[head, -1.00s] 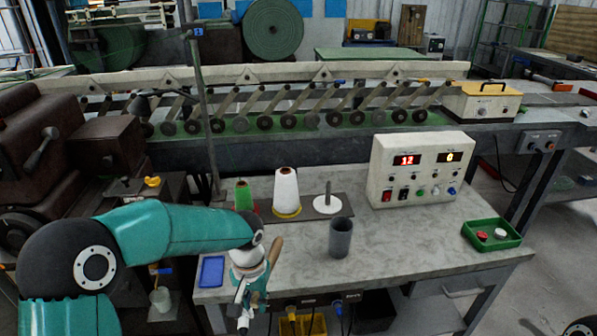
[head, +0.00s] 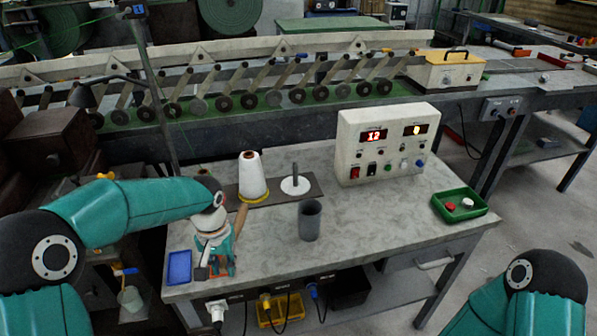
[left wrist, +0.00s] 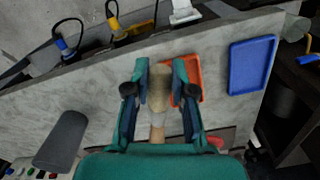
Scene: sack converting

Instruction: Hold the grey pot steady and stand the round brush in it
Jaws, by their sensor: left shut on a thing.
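The grey pot (head: 310,222) stands upright on the grey bench, right of my left gripper (head: 216,258); it also shows at the lower left of the left wrist view (left wrist: 62,140). My left gripper is shut on the round brush. In the left wrist view the brush's pale head (left wrist: 159,92) lies between the two fingers (left wrist: 160,76), and its wooden handle runs back below them. In the head view the handle (head: 240,218) sticks up behind the gripper. The gripper is apart from the pot, near the bench's front edge. My right gripper is out of view.
A blue tray (head: 179,267) and an orange tray (left wrist: 194,80) lie close to the left gripper. Behind are a white thread cone (head: 252,178) and a disc with a peg (head: 295,184). A control box (head: 385,145) and green tray (head: 460,207) stand right. Bench right of the pot is clear.

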